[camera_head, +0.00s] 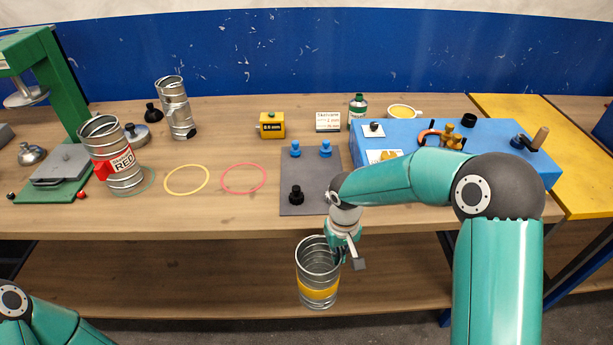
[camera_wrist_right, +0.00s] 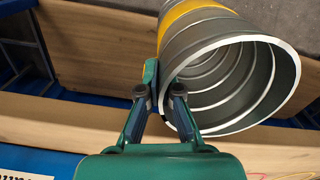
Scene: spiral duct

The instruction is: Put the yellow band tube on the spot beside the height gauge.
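The yellow band tube (camera_head: 318,272) is a ribbed grey metal cylinder with a yellow band near its lower end. It hangs upright, slightly tilted, in front of the table's front edge. My right gripper (camera_head: 342,252) is shut on its upper wall. In the right wrist view, the fingers (camera_wrist_right: 160,95) pinch the wall of the tube (camera_wrist_right: 225,70) at its open end, one inside and one outside. A tall green stand (camera_head: 50,75) with a hanging metal disc is at the left; I cannot tell whether it is the height gauge. My left gripper is out of view.
Yellow (camera_head: 187,180) and red (camera_head: 244,178) rings mark bare wood on the table. A red-labelled tube (camera_head: 115,160) stands at the green ring; another tube (camera_head: 176,108) stands behind. A yellow display box (camera_head: 271,125), dark plate (camera_head: 309,172) and blue fixture (camera_head: 480,150) are also there.

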